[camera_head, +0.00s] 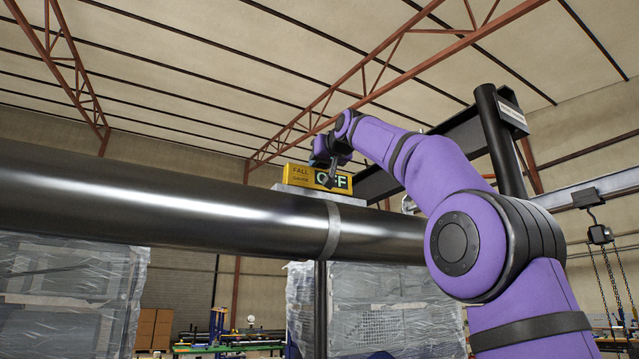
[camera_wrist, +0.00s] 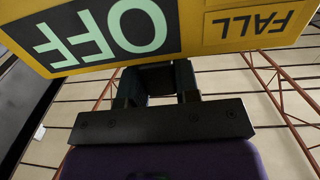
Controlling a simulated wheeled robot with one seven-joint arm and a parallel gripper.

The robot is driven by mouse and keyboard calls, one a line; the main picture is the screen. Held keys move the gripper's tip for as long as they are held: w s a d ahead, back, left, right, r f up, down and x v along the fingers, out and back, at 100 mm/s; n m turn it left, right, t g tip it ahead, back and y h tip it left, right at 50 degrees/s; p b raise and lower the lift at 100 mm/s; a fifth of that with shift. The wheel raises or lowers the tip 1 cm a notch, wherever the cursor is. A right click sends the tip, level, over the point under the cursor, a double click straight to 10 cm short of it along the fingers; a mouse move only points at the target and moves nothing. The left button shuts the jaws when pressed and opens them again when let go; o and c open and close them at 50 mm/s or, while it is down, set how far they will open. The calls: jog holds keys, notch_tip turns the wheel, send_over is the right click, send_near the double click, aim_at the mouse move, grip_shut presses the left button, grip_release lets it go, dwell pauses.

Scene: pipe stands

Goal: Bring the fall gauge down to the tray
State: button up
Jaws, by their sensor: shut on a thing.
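The fall gauge (camera_head: 301,176) is a yellow box with a dark display reading OFF. In the head view it is at a pale saddle plate on top of the large steel pipe (camera_head: 200,205). Whether it rests there or is just clear of it, I cannot tell. My gripper (camera_head: 331,172) is at the gauge's face, shut on it. In the wrist view the gauge (camera_wrist: 215,22) fills the top, its lettering upside down, with my gripper (camera_wrist: 157,85) against its lower edge. The fingertips are partly hidden behind the gauge. The tray is not recognisable in either view.
A dark upright post (camera_head: 500,140) and beam stand right of the pipe. A chain hoist (camera_head: 600,235) hangs at the far right. Plastic-wrapped stacks (camera_head: 370,305) stand below the pipe. A workbench (camera_head: 230,343) and cardboard boxes (camera_head: 153,328) are far behind.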

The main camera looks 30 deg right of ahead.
jog(key=shift+r, duration=0.55)
jog(key=s+r, duration=0.1)
jog(key=s, duration=0.9)
jog(key=shift+a+r, duration=0.2)
jog(key=shift+a, duration=0.15)
dwell(0.4)
